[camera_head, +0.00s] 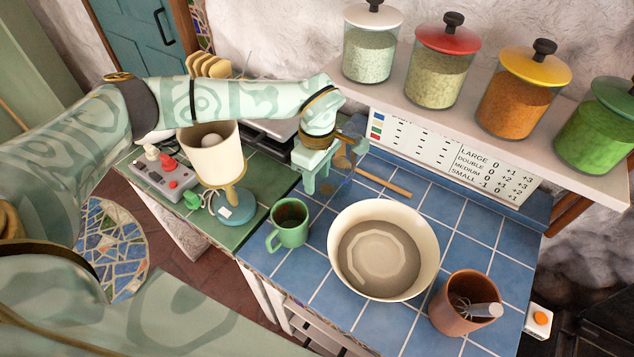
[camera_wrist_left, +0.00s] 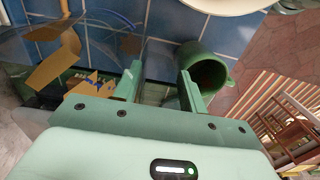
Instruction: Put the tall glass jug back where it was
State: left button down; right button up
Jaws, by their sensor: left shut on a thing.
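The tall glass jug (camera_head: 350,150) is clear and hard to make out against the blue tiles. It shows beside my left gripper (camera_head: 319,176), at the back of the counter, partly hidden by my arm. Brown wooden-looking shapes show in or through it. In the left wrist view the clear glass (camera_wrist_left: 100,45) fills the upper left, with a blue curved line. My left gripper (camera_wrist_left: 158,85) is shut on the jug with its fingers apart; the exact grip point is unclear. I cannot tell whether the jug touches the counter. My right gripper is not in view.
A green mug (camera_head: 290,225) stands close to the left gripper; a cream bowl (camera_head: 427,235) and a terracotta pot with a whisk (camera_head: 450,312) stand to the right. A wooden stick (camera_head: 384,183) lies behind the bowl. A shelf (camera_head: 480,128) with several jars overhangs the back.

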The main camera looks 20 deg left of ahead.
aim_at(317, 192)
pick_arm(q)
jog(key=shift+w+a+f, duration=0.2)
jog(key=shift+w+f, duration=0.2)
jog(key=shift+f, duration=0.1)
jog(key=shift+w+f, duration=0.1)
jog(key=shift+f, duration=1.5)
jog(key=shift+f, duration=0.15)
jog(key=c, duration=1.1)
grip_release()
notch_tip(317, 192, up, 12)
jog(key=shift+w+r, duration=0.1)
jog(key=shift+r, duration=0.05)
